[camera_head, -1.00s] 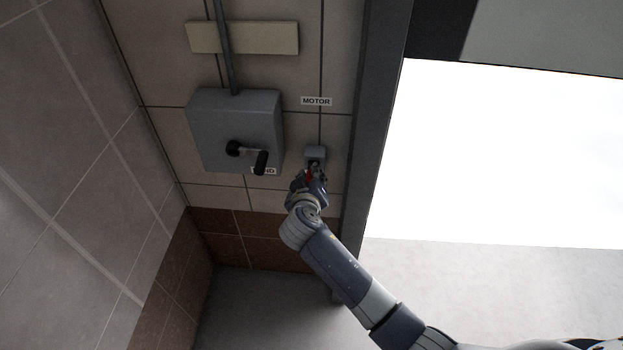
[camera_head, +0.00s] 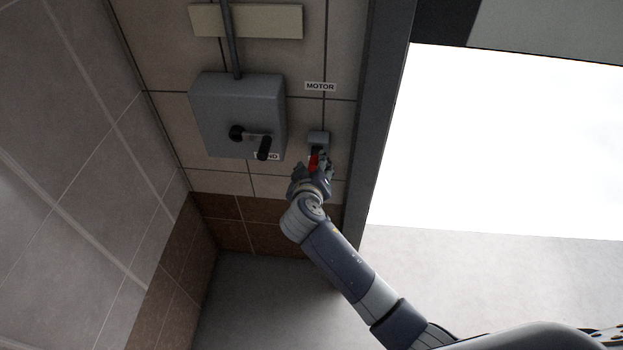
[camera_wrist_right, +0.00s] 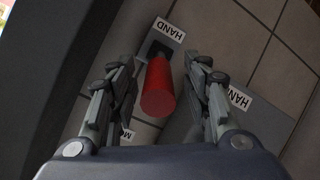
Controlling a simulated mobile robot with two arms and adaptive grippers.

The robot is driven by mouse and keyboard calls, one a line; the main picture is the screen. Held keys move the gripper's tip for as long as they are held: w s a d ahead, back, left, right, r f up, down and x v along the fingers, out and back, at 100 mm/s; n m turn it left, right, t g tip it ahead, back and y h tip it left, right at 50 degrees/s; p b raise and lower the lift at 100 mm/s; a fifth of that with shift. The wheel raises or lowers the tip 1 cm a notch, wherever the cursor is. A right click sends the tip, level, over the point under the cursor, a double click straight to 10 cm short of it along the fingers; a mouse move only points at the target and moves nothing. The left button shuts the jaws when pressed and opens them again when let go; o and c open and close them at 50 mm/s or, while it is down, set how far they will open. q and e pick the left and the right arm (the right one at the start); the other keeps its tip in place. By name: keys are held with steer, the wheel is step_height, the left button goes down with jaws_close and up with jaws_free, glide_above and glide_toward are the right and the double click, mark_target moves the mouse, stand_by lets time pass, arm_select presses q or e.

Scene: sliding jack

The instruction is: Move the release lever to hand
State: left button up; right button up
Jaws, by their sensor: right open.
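The release lever has a red handle (camera_head: 314,161) and sits on a small grey box (camera_head: 318,138) under the MOTOR label (camera_head: 320,87). My right gripper (camera_head: 314,170) is at the lever, just below the box. In the right wrist view its open fingers (camera_wrist_right: 160,95) are on either side of the handle, with visible gaps. The gripper partly hides the lever in the head view. My left gripper is not in view.
A larger grey box (camera_head: 237,100) with a black-handled crank (camera_head: 262,147) is on the tiled wall to the left. A dark vertical frame (camera_head: 375,120) stands close on the right, beside a bright opening. The floor below is clear.

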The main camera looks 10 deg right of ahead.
steer(key=v, duration=1)
steer(key=shift+f, duration=0.1)
steer(key=s+d+f+n+g+y, duration=0.1)
steer(key=s+f+g, duration=0.3)
steer(key=f, duration=1.2)
steer(key=s+d+f+n+g+y, duration=0.15)
steer(key=s+f, duration=0.55)
steer(key=f, duration=1)
steer(key=s+d+f+m+g, duration=0.1)
steer(key=s+d+f, duration=0.3)
steer(key=s, duration=0.7)
steer(key=s+d+f+m+g, duration=0.1)
steer(key=s+d+f+g, duration=0.2)
steer(key=s+f, duration=0.6)
steer(key=s+d+f+m+g+y, duration=0.1)
steer(key=s+d+f, duration=0.4)
steer(key=s, duration=0.8)
steer(key=shift+s+d+f+m+g, duration=0.25)
steer(key=shift+s+f+m+g, duration=0.15)
steer(key=shift+f, duration=0.55)
